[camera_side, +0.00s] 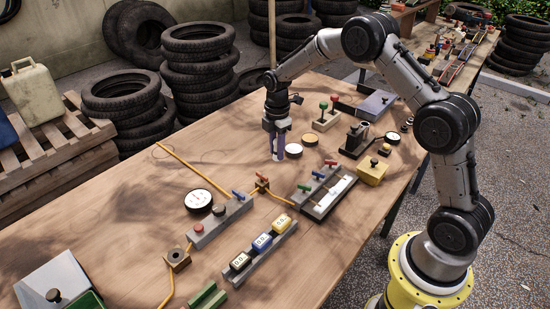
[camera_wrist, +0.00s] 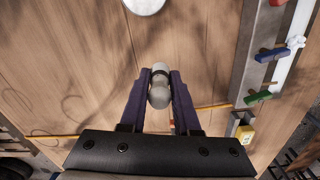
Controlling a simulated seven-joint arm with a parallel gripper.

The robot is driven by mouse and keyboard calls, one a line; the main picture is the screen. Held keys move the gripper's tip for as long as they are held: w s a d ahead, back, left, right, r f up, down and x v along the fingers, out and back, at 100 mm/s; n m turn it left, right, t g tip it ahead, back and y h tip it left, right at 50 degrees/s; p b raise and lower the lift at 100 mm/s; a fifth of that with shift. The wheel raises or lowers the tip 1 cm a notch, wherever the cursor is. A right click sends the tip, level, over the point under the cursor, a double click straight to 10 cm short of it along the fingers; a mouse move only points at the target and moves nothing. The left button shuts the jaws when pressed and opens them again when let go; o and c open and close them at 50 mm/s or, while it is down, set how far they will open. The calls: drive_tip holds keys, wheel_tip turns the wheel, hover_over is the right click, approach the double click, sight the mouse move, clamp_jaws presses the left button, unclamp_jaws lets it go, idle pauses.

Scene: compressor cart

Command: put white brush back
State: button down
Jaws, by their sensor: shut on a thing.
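My gripper (camera_side: 275,152) points down over the middle of the wooden table (camera_side: 130,235) in the side view. In the wrist view its two dark purple fingers (camera_wrist: 159,92) are closed around a pale grey-white rounded piece (camera_wrist: 159,95), which looks like the white brush. In the side view a small pale part shows low between the fingers. I cannot tell whether it touches the table. I cannot tell which holder belongs to the brush.
A white disc (camera_side: 293,151) and a tan disc (camera_side: 310,139) lie just right of my gripper. The table's left part is mostly clear.

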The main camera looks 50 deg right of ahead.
sight(275, 158)
drive_tip(key=shift+w+f, duration=0.3)
drive_tip(key=shift+f, duration=0.05)
drive_tip(key=shift+w+d+f, duration=0.1)
drive_tip(key=shift+f, duration=1.55)
drive_tip(key=c, duration=0.6)
unclamp_jaws()
drive_tip(key=shift+f, duration=0.1)
drive_tip(key=shift+c, duration=0.2)
